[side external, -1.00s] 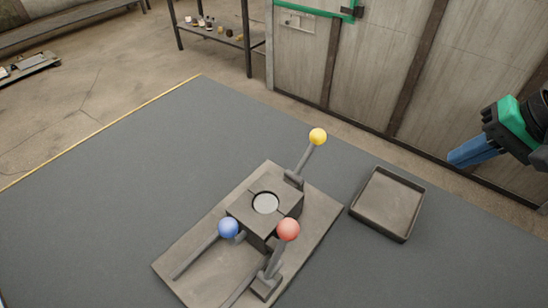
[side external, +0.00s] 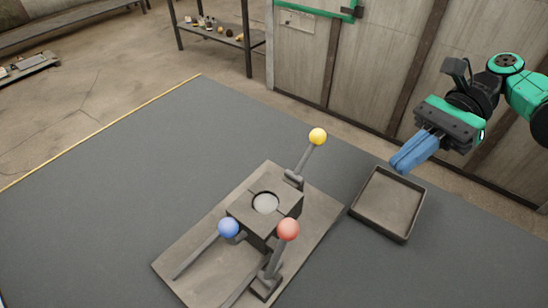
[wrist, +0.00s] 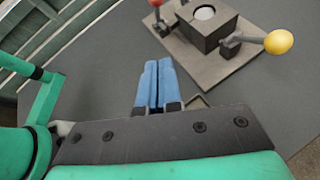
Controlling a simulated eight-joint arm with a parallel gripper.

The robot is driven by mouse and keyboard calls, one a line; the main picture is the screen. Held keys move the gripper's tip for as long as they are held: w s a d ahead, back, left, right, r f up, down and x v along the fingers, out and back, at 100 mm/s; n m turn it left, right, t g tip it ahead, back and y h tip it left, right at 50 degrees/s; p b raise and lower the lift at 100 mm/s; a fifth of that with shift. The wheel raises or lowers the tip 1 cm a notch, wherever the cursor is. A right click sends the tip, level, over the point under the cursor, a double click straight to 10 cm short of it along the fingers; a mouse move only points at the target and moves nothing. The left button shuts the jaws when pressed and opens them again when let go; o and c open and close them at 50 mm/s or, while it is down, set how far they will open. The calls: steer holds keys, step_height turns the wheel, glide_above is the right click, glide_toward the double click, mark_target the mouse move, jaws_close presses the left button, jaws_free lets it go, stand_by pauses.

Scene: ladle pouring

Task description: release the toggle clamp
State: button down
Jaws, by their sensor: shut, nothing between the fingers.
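The clamp fixture is a dark block (side external: 258,214) with a light round disc (side external: 265,203) in its top, on a grey base plate (side external: 192,252). A lever with a yellow ball (side external: 317,136) rises at its far side, tilted up and right. A lever with a red ball (side external: 288,229) stands in front, and a blue ball (side external: 228,228) sits beside the block's left corner. The yellow ball (wrist: 278,42) and red ball (wrist: 155,2) also show in the wrist view. My gripper (side external: 401,167) has blue fingers closed together, empty, right of the fixture and apart from it.
A shallow empty tray (side external: 408,237) lies right of the plate, near my fingers. The dark table (side external: 125,160) is clear to the left. A wooden wall (side external: 365,60) and a shelf (side external: 222,35) with small items stand behind the table.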

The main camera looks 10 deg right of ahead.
steer(key=shift+a, duration=0.1)
glide_toward(286, 242)
step_height(286, 242, down, 4)
steer(key=a, duration=0.3)
steer(key=shift+s+a+r, duration=0.35)
steer(key=shift+s, duration=0.25)
